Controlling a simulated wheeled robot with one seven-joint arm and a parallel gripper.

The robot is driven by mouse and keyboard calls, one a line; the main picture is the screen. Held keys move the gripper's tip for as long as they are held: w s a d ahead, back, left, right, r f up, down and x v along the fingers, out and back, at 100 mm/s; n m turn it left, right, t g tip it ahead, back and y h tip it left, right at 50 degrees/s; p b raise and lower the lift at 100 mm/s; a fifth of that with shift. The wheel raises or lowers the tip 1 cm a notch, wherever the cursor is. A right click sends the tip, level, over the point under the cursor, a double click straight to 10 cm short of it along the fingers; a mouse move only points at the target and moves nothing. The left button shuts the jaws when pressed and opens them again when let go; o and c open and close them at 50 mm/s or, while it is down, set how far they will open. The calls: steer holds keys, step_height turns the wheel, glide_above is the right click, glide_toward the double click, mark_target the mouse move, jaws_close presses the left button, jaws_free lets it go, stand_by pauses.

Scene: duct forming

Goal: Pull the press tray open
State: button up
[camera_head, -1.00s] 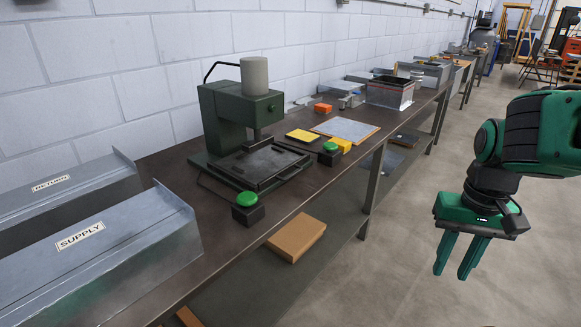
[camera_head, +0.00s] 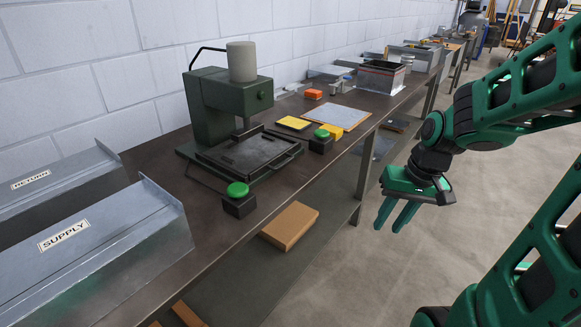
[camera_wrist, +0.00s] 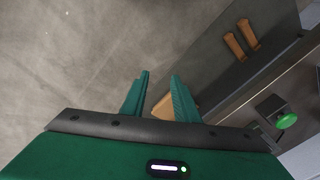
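The dark green press (camera_head: 226,103) stands on the bench against the wall. Its flat dark press tray (camera_head: 250,154) lies at the press's base, with a thin bar handle along its right front edge. My gripper (camera_head: 391,219) hangs beyond the bench's front edge, to the right of the tray and apart from it. Its two green fingers point downward and are spread with nothing between them. In the wrist view my gripper (camera_wrist: 160,92) also shows its fingers apart, above the floor and lower shelf. The tray does not show in the wrist view.
Green buttons on black boxes flank the tray, one at the near side (camera_head: 238,190) and one at the far side (camera_head: 321,134). Supply (camera_head: 100,240) and return (camera_head: 60,185) chutes stand at left. A cardboard box (camera_head: 290,226) lies on the lower shelf. The floor aisle is clear.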

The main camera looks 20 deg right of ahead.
steer(key=w+a+f+t+y, duration=0.25)
steer(key=w+a+f, duration=0.2)
steer(key=w, duration=0.45)
steer(key=m+t+y, duration=0.5)
steer(key=m+t, duration=0.2)
steer(key=t, duration=0.1)
glide_toward(285, 164)
steer(key=x, duration=0.8)
steer(key=shift+w+d, duration=0.1)
steer(key=shift+w, duration=0.05)
steer(key=shift+c, duration=0.4)
steer(key=shift+f, duration=0.1)
jaws_close()
